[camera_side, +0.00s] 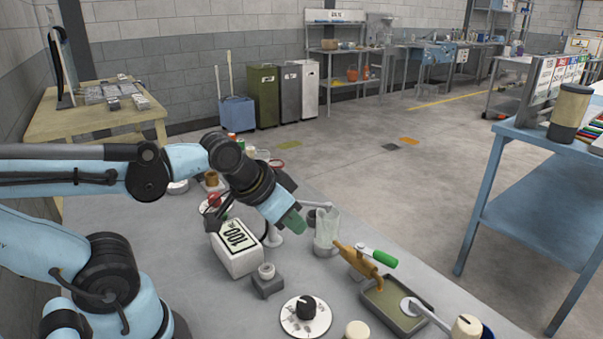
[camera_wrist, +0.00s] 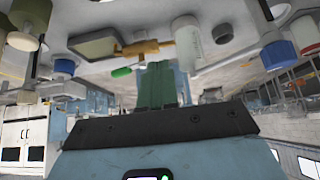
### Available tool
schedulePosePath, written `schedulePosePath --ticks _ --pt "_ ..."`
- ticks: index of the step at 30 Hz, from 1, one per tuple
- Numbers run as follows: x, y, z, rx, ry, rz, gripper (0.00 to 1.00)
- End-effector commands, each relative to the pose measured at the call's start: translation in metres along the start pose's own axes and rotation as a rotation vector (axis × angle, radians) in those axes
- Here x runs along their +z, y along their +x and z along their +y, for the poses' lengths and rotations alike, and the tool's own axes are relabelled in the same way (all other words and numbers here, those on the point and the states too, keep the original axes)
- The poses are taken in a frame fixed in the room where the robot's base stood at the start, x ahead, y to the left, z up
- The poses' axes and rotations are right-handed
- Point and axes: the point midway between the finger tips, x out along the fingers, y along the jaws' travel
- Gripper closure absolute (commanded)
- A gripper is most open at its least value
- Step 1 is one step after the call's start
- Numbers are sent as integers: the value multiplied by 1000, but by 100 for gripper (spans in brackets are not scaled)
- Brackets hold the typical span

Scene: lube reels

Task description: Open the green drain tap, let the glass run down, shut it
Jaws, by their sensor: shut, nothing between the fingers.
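The drain tap is a brass body (camera_side: 358,262) with a green lever (camera_side: 378,257) above it. In the side view the lever slants roughly the same way as the body. The brass body (camera_wrist: 140,48) and green lever (camera_wrist: 122,71) also show in the wrist view. The clear glass (camera_side: 327,232) stands upright at the tap's upper left end; its liquid level is hard to tell. A shallow tray (camera_side: 408,324) lies below the tap's other end. My gripper (camera_side: 293,222) has green fingers, shut and empty, left of the glass and apart from the lever.
A small grey block (camera_side: 267,282) and a black knob on a white dial (camera_side: 306,310) are nearer the front. A cream-capped handle (camera_side: 466,327) is right of the tray. Open air lies above the lever.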

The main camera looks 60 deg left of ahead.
Motion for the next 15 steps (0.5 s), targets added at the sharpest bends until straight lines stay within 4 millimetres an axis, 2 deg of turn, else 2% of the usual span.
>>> schedulePosePath --ticks 2,5,15 --pt "-1 0 1 -1 -12 -1 100" --pt "-15 -4 4 2 -24 -24 100" --pt "-97 -12 36 -3 -109 -204 100"
